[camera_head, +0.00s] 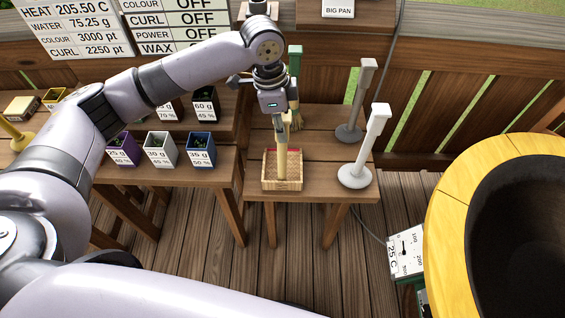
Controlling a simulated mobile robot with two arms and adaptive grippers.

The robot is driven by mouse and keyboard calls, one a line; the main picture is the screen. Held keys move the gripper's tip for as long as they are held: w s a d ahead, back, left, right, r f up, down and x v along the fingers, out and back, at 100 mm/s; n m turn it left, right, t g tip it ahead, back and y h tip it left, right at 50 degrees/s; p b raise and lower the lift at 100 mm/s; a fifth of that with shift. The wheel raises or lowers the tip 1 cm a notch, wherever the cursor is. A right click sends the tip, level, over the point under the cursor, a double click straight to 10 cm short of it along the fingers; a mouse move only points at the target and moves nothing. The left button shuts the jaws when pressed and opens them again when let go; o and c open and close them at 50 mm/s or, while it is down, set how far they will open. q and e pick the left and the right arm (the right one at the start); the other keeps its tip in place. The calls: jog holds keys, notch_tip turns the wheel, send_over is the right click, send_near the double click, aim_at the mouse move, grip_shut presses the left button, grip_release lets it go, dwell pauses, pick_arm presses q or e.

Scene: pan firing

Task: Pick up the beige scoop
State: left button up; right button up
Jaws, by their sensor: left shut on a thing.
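My left gripper (281,121) points down from above and is shut on the top of the scoop's handle. The fingers are small here and partly blend with the handle. I cannot tell whether the scoop's lower end touches the basket's bottom. My right gripper is not in view.
Two grey-white stands (355,174) are right of the basket. Labelled boxes (200,150) line the left table. A big dark pan (520,225) with a yellow rim is at right, beside a temperature gauge (405,250).

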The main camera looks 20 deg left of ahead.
pick_arm(q)
grip_shut()
dwell(0.4)
